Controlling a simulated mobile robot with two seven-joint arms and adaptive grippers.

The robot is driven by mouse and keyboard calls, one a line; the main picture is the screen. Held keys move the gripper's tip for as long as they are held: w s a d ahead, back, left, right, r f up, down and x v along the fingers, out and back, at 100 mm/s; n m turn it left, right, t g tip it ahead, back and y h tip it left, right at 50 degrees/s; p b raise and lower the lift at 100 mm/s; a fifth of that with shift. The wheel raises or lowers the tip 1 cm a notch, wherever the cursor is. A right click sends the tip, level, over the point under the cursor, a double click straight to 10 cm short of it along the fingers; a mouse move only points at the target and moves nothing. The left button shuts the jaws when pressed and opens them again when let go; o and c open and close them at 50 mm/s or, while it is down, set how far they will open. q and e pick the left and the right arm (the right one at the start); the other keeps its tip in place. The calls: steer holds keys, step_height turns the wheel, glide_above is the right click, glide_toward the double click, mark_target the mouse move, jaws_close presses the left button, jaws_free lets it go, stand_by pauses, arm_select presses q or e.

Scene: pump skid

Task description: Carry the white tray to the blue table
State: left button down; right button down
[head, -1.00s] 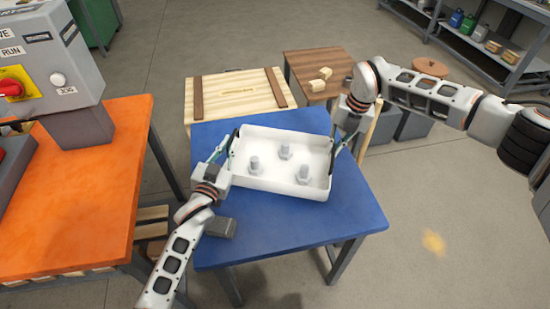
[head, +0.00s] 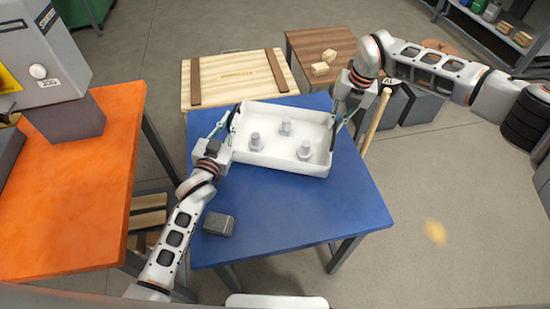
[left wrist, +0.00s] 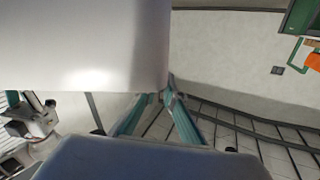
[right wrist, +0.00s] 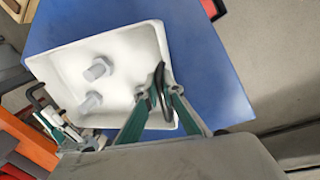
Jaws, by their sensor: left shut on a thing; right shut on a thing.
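My left gripper (head: 229,130) is shut on the tray's left wall. My right gripper (head: 338,118) is shut on its right wall. In the left wrist view the tray's pale side (left wrist: 80,45) fills the upper left. In the right wrist view the fingers (right wrist: 160,95) straddle the tray wall, and two bolts show inside.
A dark grey block (head: 218,223) lies on the blue table's near left part. An orange table (head: 75,200) with a grey control box (head: 45,60) stands to the left. A wooden crate (head: 235,80) and brown table (head: 310,50) stand behind. The blue table's near part is mostly clear.

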arm_select(q)
steer(key=shift+a+f, duration=0.1)
steer(key=shift+a, duration=0.15)
arm_select(e)
steer(key=shift+w+d, duration=0.2)
steer(key=shift+d, duration=0.1)
